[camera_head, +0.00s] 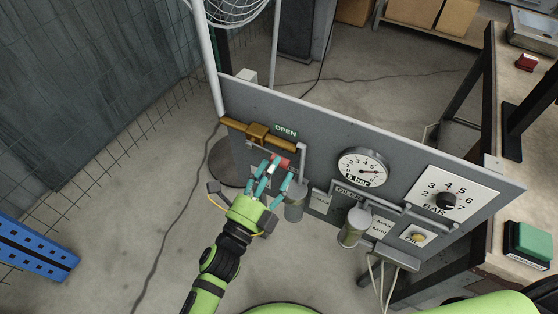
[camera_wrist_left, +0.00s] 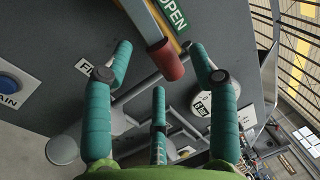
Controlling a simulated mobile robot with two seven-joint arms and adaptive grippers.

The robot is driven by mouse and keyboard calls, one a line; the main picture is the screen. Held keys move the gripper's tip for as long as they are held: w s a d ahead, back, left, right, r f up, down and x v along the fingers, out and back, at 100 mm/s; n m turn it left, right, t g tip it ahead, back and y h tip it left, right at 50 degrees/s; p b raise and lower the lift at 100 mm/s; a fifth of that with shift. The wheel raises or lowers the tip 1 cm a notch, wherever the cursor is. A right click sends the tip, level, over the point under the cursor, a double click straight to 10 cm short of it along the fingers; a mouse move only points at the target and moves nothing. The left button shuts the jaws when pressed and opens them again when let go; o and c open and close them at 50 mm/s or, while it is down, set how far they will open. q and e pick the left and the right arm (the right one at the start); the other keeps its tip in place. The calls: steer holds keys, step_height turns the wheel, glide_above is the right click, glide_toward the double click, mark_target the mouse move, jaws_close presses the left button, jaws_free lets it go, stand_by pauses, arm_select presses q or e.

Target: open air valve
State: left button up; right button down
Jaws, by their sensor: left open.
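The air valve (camera_head: 258,133) is a brass-coloured body on a pipe at the left of the grey panel, beside a green OPEN label (camera_head: 286,130). Its lever ends in a red grip (camera_head: 283,162), partly hidden by my fingers in the head view. In the left wrist view the red grip (camera_wrist_left: 166,59) hangs at the end of a pale lever, between my two upper fingers. My left gripper (camera_head: 272,178) is open, its teal fingers spread around the grip; I cannot tell whether any finger touches it. My right gripper is not in view.
The grey panel (camera_head: 320,125) also carries a round gauge (camera_head: 362,167), a BAR dial with a black knob (camera_head: 446,200), pipes and a cylinder (camera_head: 354,227). A workbench (camera_head: 525,150) stands at the right. A blue beam (camera_head: 35,248) is at the left.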

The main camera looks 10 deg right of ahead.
arm_select(q)
steer(key=v, duration=0.9)
steer(key=shift+r, duration=0.1)
